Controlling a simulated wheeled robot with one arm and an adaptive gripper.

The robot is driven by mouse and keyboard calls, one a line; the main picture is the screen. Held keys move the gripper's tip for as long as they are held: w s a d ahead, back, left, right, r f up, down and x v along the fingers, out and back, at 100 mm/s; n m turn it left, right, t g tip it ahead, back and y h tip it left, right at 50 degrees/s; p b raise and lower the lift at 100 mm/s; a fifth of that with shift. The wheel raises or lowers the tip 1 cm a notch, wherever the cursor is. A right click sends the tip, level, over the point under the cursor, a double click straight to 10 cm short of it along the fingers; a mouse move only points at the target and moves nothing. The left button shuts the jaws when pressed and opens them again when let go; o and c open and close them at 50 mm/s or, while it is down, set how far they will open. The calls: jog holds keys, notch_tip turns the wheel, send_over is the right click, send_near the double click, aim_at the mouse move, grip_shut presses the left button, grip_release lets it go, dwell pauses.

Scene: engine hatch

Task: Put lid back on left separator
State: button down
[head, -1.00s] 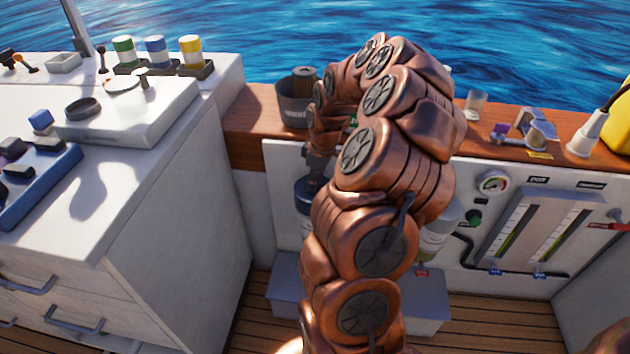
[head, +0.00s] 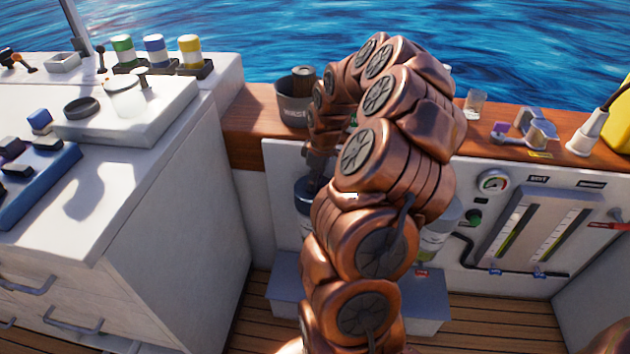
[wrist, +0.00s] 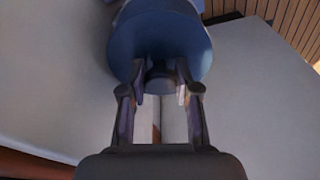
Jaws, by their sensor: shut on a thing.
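My gripper (wrist: 160,92) is shut on the dark knob (wrist: 160,78) of a round dark blue lid (wrist: 125,45) in the wrist view. In the head view the left separator (head: 302,224) is on the white panel, mostly hidden behind my copper arm. A dark blue rim (head: 303,192) shows at its top, just below my wrist. My gripper's fingers are hidden there. I cannot tell whether the lid is seated or just above the separator. The right separator (head: 436,238) shows partly behind the arm.
A wooden ledge (head: 245,125) runs above the panel and carries a dark bucket (head: 296,100), a glass (head: 475,103) and a grey-purple clamp-like item (head: 532,128). A gauge (head: 493,181) and tubes are to the right. A white cabinet (head: 185,200) stands at left.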

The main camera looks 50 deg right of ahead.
jog(key=shift+f+b, duration=0.35)
jog(key=shift+f, duration=0.15)
dwell(1.0)
jog(key=c, duration=0.8)
grip_release()
jog(key=shift+o, duration=0.2)
jog(key=shift+r, duration=0.1)
notch_tip(320, 180, up, 12)
jog(key=s, duration=0.1)
jog(key=shift+s+d, duration=0.35)
